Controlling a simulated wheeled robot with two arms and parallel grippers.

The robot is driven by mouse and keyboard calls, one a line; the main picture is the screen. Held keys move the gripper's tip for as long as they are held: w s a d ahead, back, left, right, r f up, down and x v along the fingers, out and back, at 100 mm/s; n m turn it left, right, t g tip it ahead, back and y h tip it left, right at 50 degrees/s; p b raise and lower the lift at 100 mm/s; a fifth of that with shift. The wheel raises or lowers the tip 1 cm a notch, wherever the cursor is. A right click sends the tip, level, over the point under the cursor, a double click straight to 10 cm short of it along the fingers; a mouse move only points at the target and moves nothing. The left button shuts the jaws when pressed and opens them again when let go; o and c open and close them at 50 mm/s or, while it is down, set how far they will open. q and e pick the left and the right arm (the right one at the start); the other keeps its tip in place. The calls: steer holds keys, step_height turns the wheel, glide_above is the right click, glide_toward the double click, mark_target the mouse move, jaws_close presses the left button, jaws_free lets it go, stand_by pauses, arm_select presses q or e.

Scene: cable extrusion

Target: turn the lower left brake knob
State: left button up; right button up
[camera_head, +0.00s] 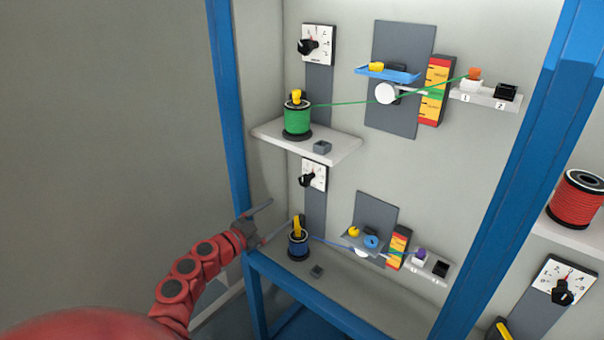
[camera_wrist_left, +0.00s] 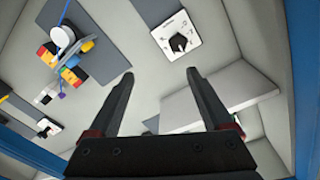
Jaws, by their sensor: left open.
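The lower left brake knob (camera_head: 307,180) is a black pointer knob on a white dial plate, on a grey panel below the white shelf. In the left wrist view the knob (camera_wrist_left: 181,42) shows beyond the fingertips, at the upper right. My left gripper (camera_head: 270,222) is open and empty at the blue frame's left post, to the lower left of the knob and apart from it. In the left wrist view its two dark fingers (camera_wrist_left: 160,77) are spread wide. My right gripper is not in view.
A blue spool (camera_head: 298,245) with a yellow top stands below the knob. The white shelf (camera_head: 340,150) with a green spool (camera_head: 297,118) is above it. The blue frame post (camera_head: 228,110) stands close to my left arm. A blue cable runs right to a tilted tray (camera_head: 350,240).

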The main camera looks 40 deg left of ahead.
arm_select(q)
steer(key=a+r+y, duration=0.1)
steer(key=a, duration=0.1)
steer(key=n+p, duration=0.1)
steer(key=p, duration=0.1)
glide_toward(302, 181)
steer(key=w, duration=0.8)
steer(key=shift+w+d+f, duration=0.2)
steer(key=shift+w+d, duration=0.3)
steer(key=shift+w, duration=0.85)
steer(key=shift+w+d, duration=0.15)
jaws_close()
